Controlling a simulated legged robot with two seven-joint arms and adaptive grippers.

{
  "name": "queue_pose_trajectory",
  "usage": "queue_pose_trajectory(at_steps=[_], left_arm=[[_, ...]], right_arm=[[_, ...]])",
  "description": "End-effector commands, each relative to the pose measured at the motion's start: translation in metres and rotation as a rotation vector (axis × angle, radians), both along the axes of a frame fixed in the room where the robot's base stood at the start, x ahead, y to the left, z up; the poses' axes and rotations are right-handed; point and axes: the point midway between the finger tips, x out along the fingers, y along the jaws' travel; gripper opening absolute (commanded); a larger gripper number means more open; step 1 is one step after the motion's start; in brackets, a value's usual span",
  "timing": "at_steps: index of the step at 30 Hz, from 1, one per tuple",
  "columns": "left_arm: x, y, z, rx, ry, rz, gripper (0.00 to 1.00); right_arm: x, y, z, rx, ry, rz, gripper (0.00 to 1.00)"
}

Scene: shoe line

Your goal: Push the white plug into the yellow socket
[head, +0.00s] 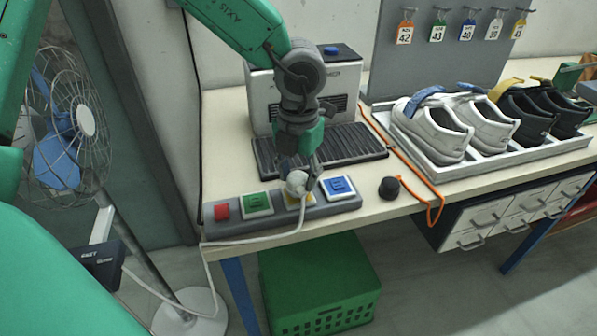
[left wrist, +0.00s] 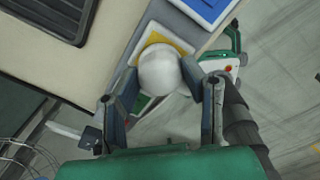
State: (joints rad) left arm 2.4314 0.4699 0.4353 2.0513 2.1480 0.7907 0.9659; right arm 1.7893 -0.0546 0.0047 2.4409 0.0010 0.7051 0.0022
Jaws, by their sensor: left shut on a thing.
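The white plug (head: 297,182) is a rounded white piece with a white cable that runs down and left over the table edge. My left gripper (head: 300,175) is shut on the plug, and the plug also shows between the fingers in the left wrist view (left wrist: 160,70). The yellow socket (head: 292,203) is on the grey strip (head: 325,207), right under the plug and partly hidden by it. In the left wrist view the yellow socket (left wrist: 167,38) shows around the plug's far side. I cannot tell whether the plug is seated. My right gripper is not in view.
The strip also has a red piece (head: 221,211), a green socket (head: 257,204) and a blue socket (head: 338,187). A black knob (head: 389,188) and an orange cord (head: 430,190) lie to the right. A machine (head: 345,85) stands behind. White shoes (head: 433,132) sit in a tray.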

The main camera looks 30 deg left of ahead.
Motion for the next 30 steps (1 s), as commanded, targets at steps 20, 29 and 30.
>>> queue_pose_trajectory(at_steps=[20,29,30], left_arm=[[0.0,0.0,-0.008,0.001,0.0,0.0,0.08],[0.0,0.0,-0.011,0.001,0.001,0.001,0.61],[0.0,0.0,-0.011,0.001,0.001,0.001,0.61]], right_arm=[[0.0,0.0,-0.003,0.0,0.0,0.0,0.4],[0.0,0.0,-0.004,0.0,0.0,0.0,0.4],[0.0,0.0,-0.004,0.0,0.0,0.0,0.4]])
